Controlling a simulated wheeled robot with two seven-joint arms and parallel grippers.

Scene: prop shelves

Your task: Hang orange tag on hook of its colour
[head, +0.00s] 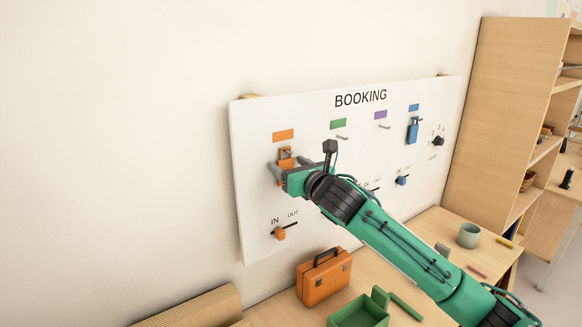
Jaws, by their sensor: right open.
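The orange tag (285,156) is at the hook under the orange colour patch (283,135) on the white BOOKING board (255,200). My right gripper (279,168) is at the tag's lower part, its jaws open, one finger showing to the left of the tag. The gripper covers the tag's lower end. The green patch (338,124) and purple patch (380,115) have bare hooks below them. A blue tag (412,131) hangs under the blue patch (414,107). My left gripper is out of view.
Sliders on the board include an orange one (279,233) at lower left and a blue one (401,180). Below stand an orange case (323,278), a green tray (358,314) and a cup (468,235). A wooden shelf (505,120) stands at right.

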